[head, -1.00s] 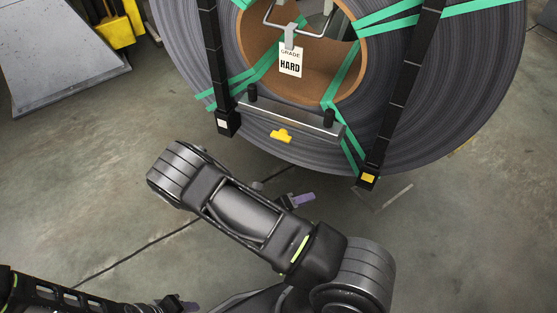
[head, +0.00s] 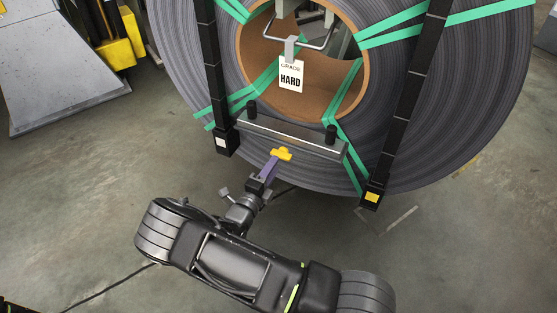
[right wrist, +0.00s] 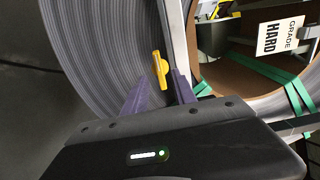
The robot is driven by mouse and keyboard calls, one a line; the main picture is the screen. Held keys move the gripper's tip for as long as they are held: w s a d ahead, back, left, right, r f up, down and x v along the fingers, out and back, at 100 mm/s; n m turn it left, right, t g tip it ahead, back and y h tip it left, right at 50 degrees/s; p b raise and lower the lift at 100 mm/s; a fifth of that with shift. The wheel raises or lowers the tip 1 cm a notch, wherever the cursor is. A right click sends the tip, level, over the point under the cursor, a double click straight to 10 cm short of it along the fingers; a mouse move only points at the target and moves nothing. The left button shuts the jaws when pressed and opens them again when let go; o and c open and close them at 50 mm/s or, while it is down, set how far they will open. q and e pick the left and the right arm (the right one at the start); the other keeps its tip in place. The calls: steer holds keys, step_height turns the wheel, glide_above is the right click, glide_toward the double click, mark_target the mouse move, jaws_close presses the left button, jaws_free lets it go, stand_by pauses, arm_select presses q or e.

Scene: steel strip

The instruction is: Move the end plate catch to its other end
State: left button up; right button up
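The end plate (head: 290,137) is a grey metal bar with two black posts, across the lower front of the steel coil. The yellow catch (head: 281,154) sits at the middle of its lower edge. My right gripper (head: 271,167) is just below the catch in the head view. In the right wrist view its purple fingers (right wrist: 160,90) are apart, and the catch (right wrist: 160,68) shows between and just beyond their tips. I cannot tell whether they touch it. My left gripper is out of view.
The large coil (head: 470,90) has black straps (head: 410,100) and green bands around it. A tag reading GRADE HARD (head: 290,75) hangs in its brown core (head: 262,92). Yellow blocks (head: 122,40) and a grey ramp-like plate (head: 55,70) stand at the upper left.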

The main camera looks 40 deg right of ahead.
mark_target(282, 154)
steer(key=shift+b+x, duration=0.35)
steer(key=shift+x, duration=1.85)
steer(key=shift+c, duration=0.4)
jaws_close()
